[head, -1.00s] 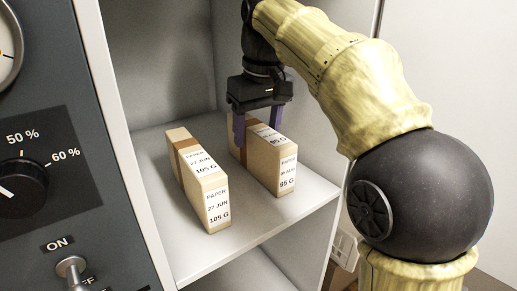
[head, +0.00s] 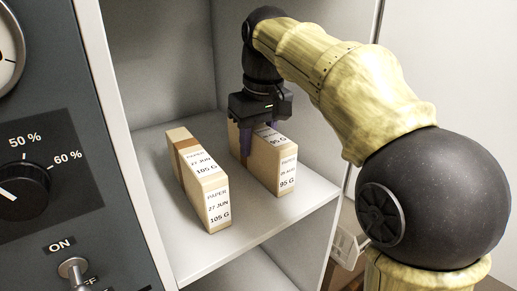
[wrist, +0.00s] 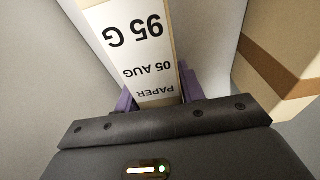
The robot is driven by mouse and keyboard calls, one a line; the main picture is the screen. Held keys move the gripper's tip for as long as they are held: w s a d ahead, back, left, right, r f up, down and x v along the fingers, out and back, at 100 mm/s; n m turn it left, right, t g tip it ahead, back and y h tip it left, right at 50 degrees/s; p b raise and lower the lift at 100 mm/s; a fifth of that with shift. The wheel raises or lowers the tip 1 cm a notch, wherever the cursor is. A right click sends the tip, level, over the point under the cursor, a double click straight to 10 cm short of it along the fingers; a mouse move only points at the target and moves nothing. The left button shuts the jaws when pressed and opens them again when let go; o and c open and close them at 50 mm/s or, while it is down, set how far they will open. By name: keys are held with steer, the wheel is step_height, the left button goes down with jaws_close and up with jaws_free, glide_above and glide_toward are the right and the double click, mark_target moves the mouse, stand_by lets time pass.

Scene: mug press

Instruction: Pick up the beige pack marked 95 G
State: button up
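The beige pack marked 95 G (head: 286,170) stands upright on the right of the shelf, with a brown band and a white label reading PAPER, 05 AUG. My gripper (head: 258,138) is above it, pointing down, with one purple finger on each long side. The fingers look closed against its sides. In the wrist view the pack's label (wrist: 140,60) lies upside down between the purple fingers (wrist: 157,92). The finger tips are partly hidden. The pack still appears to rest on the shelf.
A similar beige pack marked 105 G (head: 216,205) stands to the left, with a narrow gap between. It also shows in the wrist view (wrist: 290,50). The shelf (head: 255,222) has side walls close by. A control panel (head: 75,150) is at the left.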

mark_target(257, 127)
steer(key=c, duration=0.7)
steer(key=shift+r, duration=0.1)
steer(key=shift+w+r+b, duration=0.1)
steer(key=shift+r+b, duration=0.2)
steer(key=shift+r, duration=1.1)
steer(key=shift+s+r, duration=0.2)
steer(key=shift+s, duration=0.05)
steer(key=shift+s+d+b, duration=0.4)
steer(key=shift+s+b, duration=1.05)
steer(key=shift+s, duration=1.45)
steer(key=shift+s+d+b, duration=0.4)
steer(key=shift+s+b, duration=1)
steer(key=shift+s, duration=1.55)
steer(key=shift+s+d+b, duration=0.4)
steer(key=shift+s+b, duration=1.05)
steer(key=shift+s, duration=1.45)
